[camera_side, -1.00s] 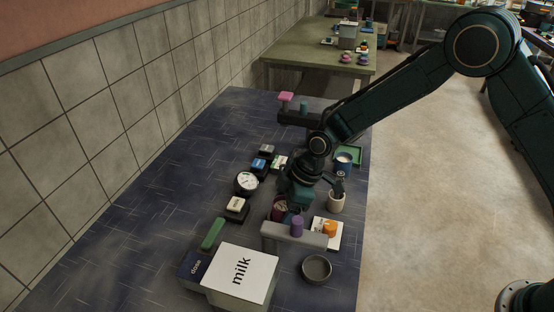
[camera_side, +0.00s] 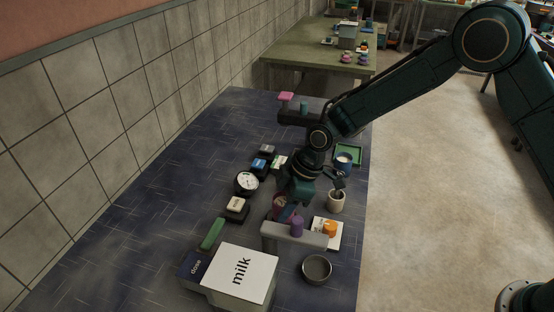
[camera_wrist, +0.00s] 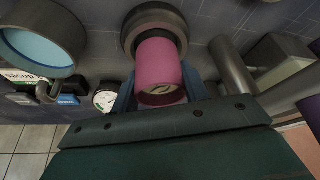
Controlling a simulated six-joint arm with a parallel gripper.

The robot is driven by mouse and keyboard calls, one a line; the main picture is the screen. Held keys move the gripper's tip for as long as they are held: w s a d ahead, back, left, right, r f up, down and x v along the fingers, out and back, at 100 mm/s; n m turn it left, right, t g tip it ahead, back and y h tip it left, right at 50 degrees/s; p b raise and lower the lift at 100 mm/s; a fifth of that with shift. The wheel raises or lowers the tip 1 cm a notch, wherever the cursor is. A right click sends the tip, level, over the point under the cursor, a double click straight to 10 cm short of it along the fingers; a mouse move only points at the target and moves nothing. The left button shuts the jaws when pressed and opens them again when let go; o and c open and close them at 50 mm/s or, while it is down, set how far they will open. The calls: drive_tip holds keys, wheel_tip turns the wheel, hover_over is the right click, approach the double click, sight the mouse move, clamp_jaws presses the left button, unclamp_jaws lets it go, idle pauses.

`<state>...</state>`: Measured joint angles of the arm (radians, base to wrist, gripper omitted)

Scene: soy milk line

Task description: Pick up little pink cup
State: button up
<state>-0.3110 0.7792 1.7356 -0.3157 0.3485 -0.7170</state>
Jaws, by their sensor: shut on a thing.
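The little pink cup (camera_wrist: 160,66) is between the two fingers of my gripper (camera_wrist: 160,92) in the wrist view. The fingers are shut on its sides. A round grey-brown ring (camera_wrist: 140,18) shows behind the cup's far end; I cannot tell whether they touch. In the side view my gripper (camera_side: 288,208) points down at a dark red round thing (camera_side: 279,203), partly hidden by it. I cannot make out the pink cup for sure there.
A grey rack with a purple cylinder (camera_side: 297,226) stands close in front of my gripper. An orange piece (camera_side: 330,228) on a white card, a white cup (camera_side: 336,202) and a grey bowl (camera_side: 317,268) are to the right. A milk box (camera_side: 241,272) is at the front.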

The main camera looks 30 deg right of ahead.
wheel_tip(320, 180, up, 19)
drive_tip(key=shift+f, duration=0.2)
idle(0.3)
drive_tip(key=shift+d, duration=0.1)
idle(0.4)
